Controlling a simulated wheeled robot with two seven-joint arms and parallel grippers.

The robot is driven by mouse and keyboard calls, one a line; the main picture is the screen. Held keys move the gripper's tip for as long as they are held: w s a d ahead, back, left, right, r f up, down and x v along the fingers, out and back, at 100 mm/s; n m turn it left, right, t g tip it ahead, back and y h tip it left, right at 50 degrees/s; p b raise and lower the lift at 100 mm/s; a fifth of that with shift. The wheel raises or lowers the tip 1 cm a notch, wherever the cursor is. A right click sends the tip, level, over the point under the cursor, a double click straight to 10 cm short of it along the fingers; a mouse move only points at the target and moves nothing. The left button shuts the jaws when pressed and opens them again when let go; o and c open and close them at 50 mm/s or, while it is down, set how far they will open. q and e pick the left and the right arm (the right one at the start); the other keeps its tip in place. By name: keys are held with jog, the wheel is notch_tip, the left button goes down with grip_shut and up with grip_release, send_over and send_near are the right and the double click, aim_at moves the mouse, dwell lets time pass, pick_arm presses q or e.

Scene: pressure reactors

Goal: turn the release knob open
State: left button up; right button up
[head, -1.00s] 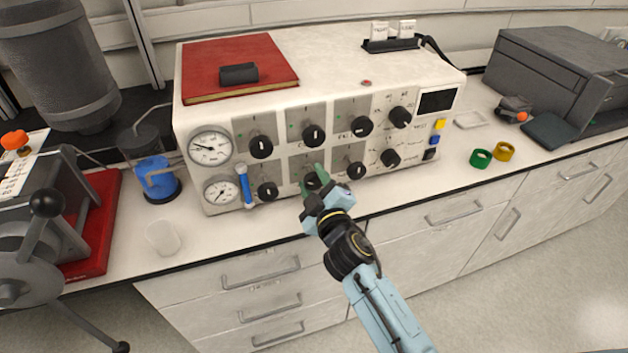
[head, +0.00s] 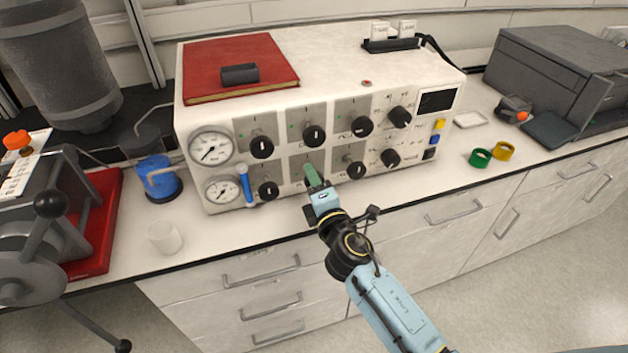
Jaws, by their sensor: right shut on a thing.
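The white control box (head: 400,65) stands on the bench with two rows of black knobs on its front. The release knob is most likely the lower middle one, at my right gripper (head: 312,178); the green fingers and wrist hide nearly all of it, so its pointer cannot be read. My right gripper is shut on this knob, with the fingers seen nearly edge-on. Two round gauges, an upper one (head: 210,147) and a lower one (head: 221,190), are at the box's left end. My left gripper is not in view.
Other knobs sit close by: lower left (head: 268,190), lower right (head: 355,171) and upper middle (head: 314,136). A blue handle (head: 246,186) stands beside the lower gauge. A clear cup (head: 164,238) is on the bench at left. The bench right of the box holds green and yellow rings (head: 481,158).

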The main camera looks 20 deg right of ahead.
jog(key=shift+n, duration=0.8)
jog(key=shift+f, duration=0.1)
jog(key=o, duration=1)
jog(key=shift+c, duration=0.2)
jog(key=s+b, duration=0.1)
jog(key=s, duration=1.2)
jog(key=shift+s+d, duration=0.2)
jog(key=shift+d, duration=0.05)
